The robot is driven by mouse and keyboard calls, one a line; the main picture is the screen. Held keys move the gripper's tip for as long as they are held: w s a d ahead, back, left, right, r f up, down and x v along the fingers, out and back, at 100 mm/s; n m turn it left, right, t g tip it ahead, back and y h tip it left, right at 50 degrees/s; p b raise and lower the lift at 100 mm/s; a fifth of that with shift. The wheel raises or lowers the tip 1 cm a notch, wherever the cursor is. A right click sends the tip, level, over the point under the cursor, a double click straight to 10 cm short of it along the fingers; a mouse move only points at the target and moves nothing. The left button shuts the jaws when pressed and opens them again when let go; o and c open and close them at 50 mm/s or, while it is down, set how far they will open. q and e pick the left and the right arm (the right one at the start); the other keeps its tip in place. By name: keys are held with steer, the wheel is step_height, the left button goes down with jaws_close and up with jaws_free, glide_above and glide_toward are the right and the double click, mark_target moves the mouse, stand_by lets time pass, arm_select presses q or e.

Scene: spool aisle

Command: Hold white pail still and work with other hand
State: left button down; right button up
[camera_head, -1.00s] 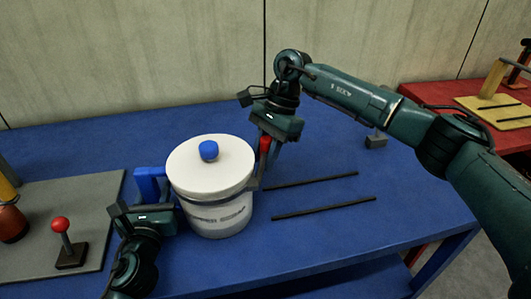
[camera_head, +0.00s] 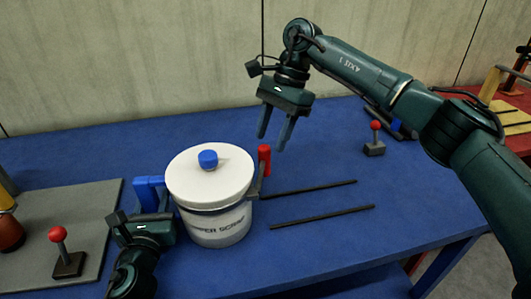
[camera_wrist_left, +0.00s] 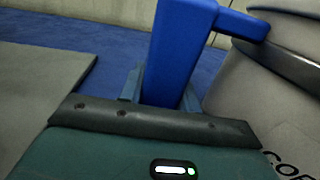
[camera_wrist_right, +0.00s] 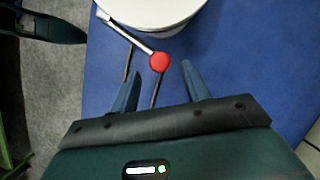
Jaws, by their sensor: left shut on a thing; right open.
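The white pail (camera_head: 218,228) stands upright on the blue table, with dark lettering on its front. Its white lid (camera_head: 190,174) is on and has a blue knob (camera_head: 208,159). My left gripper (camera_head: 150,208) is shut on the upright blue handle (camera_head: 148,186) at the pail's left; the left wrist view shows this handle (camera_wrist_left: 180,50) between the fingers. A metal arm with a red grip (camera_head: 264,158) sticks out at the pail's right. My right gripper (camera_head: 273,142) is open and empty above and behind the red grip, which shows just past its fingers in the right wrist view (camera_wrist_right: 159,62).
Two dark strips (camera_head: 320,216) lie right of the pail. A red-knobbed lever (camera_head: 375,138) stands at the back right. A grey mat (camera_head: 95,200) on the left bears another red-knobbed lever (camera_head: 62,255). The table (camera_head: 330,245) is clear at front right.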

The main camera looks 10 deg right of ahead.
steer(key=v, duration=0.4)
steer(key=shift+r, duration=0.4)
arm_select(q)
steer(key=c, duration=0.9)
jaws_free()
